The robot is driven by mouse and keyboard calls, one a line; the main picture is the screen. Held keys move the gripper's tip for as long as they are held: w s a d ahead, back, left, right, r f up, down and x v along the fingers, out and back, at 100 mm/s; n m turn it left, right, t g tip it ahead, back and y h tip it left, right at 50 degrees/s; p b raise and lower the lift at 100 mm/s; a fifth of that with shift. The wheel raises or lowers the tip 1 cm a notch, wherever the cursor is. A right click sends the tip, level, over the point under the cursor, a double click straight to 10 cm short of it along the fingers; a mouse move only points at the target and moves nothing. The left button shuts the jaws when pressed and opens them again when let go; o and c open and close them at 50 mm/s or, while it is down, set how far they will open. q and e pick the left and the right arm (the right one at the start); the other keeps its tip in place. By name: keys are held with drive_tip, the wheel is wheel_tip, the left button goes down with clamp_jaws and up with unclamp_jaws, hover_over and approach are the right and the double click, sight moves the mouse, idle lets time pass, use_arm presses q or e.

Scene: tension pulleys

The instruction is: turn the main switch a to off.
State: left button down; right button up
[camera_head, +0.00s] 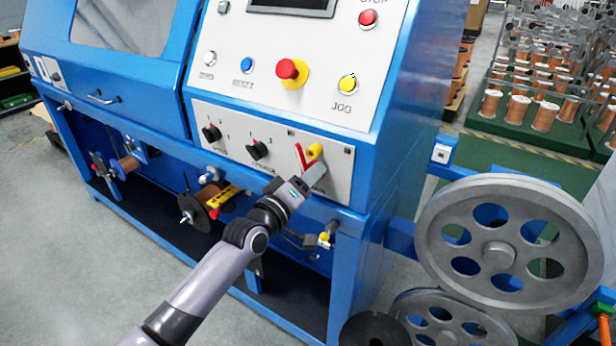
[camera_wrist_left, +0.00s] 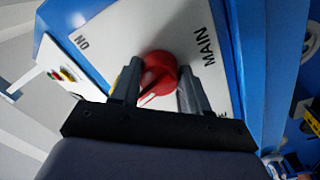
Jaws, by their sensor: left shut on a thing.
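The main switch is a red rotary knob (camera_wrist_left: 158,72) on a white panel, with "MAIN" and "ON" lettering beside it in the left wrist view. My left gripper (camera_wrist_left: 163,86) has one finger on each side of the knob and is shut on it. In the head view my left gripper (camera_head: 312,178) reaches the right end of the lower panel, where a red part (camera_head: 300,157) and a yellow part (camera_head: 314,151) show just beyond it. The gripper hides much of the switch there, and the pointer's exact setting cannot be read. My right gripper is not in view.
Two black knobs (camera_head: 258,149) sit left of the switch on the lower panel (camera_head: 345,165). A red emergency button (camera_head: 292,70) and other buttons are above. A large grey pulley wheel (camera_head: 500,252) stands at the right. Open floor (camera_head: 60,240) lies at the left.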

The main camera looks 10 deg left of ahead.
use_arm(q)
drive_tip(key=n, duration=0.5)
drive_tip(key=shift+d+y, duration=0.1)
drive_tip(key=shift+y, duration=0.2)
drive_tip(key=shift+n, duration=0.4)
drive_tip(key=c, duration=0.5)
unclamp_jaws()
drive_tip(key=shift+c, duration=0.2)
drive_tip(key=shift+r, duration=0.1)
drive_tip(key=shift+s, duration=0.1)
